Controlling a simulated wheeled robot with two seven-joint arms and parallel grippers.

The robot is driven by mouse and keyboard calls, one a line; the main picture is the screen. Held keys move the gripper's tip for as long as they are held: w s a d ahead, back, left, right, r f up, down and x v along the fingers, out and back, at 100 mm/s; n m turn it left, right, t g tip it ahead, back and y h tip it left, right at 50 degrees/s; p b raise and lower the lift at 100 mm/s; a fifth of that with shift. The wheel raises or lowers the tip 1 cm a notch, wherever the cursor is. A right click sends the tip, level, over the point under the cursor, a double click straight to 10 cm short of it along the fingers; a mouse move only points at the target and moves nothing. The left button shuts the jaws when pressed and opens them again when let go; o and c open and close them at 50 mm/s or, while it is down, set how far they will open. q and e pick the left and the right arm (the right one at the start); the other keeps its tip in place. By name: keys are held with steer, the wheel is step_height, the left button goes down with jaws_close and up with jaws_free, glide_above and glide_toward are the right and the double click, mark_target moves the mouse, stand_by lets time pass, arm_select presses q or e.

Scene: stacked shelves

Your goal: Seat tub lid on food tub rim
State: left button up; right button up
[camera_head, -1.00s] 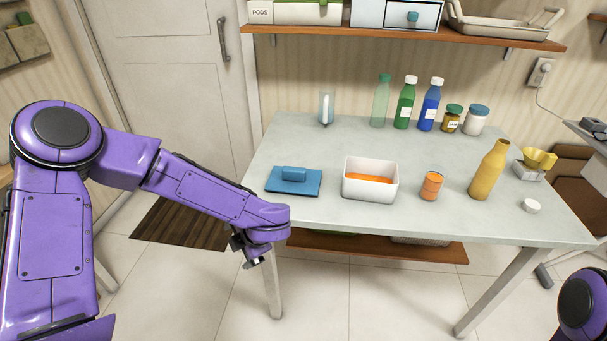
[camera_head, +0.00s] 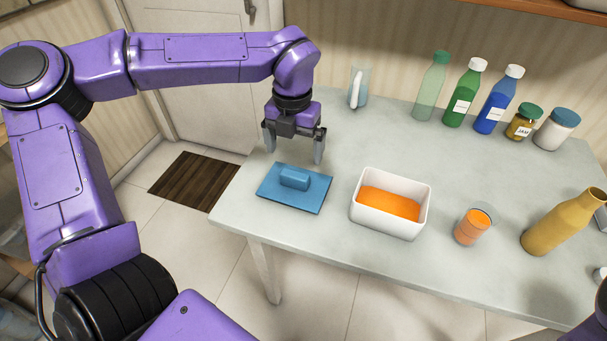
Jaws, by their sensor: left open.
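The blue tub lid (camera_head: 312,197) lies flat on the left part of the table, with its block-shaped handle (camera_head: 295,178) on top. The white food tub (camera_head: 385,224) stands to its right, uncovered, with orange food (camera_head: 389,204) inside. My left gripper (camera_head: 294,150) hangs above the lid, fingers pointing down, open and empty. It is apart from the handle. My right gripper is out of view; only a bit of purple at the lower right edge shows.
An orange glass (camera_head: 473,226) and a yellow bottle (camera_head: 560,222) stand right of the tub. Along the back are a clear glass (camera_head: 359,86), several bottles, a jam jar (camera_head: 523,122) and a blue-capped jar (camera_head: 556,130). The table (camera_head: 330,245) is clear around the lid.

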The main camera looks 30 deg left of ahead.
mark_target(294, 174)
arm_select(q)
step_height(294, 174, down, 9)
steer(key=shift+s+f, duration=0.1)
steer(key=shift+s, duration=0.05)
steer(key=c, duration=1)
